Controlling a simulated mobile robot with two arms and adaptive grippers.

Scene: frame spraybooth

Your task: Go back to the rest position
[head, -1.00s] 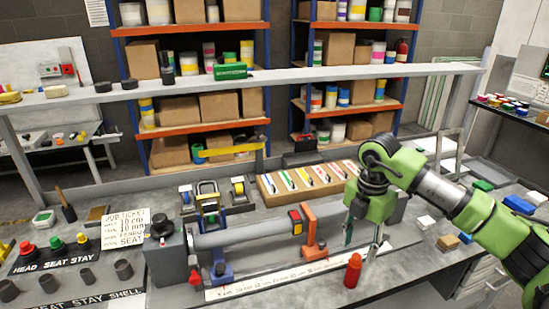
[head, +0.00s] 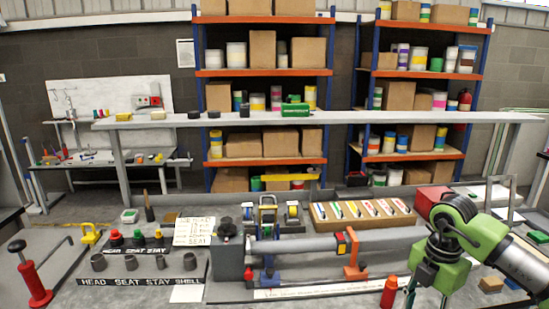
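My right arm comes in from the right edge in the head view. Its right gripper (head: 427,298) points down over the bench, just right of the red bottle (head: 388,293). Its fingers look apart with nothing visible between them; their tips are near or past the lower picture edge. My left gripper is not in view.
A tray of several markers (head: 362,211) stands behind the tube. Left are the job ticket (head: 195,233), labelled seat holders (head: 140,281) and a red-handled tool (head: 36,285). A raised grey shelf (head: 330,118) crosses behind the bench. A red box (head: 432,200) stands behind my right arm.

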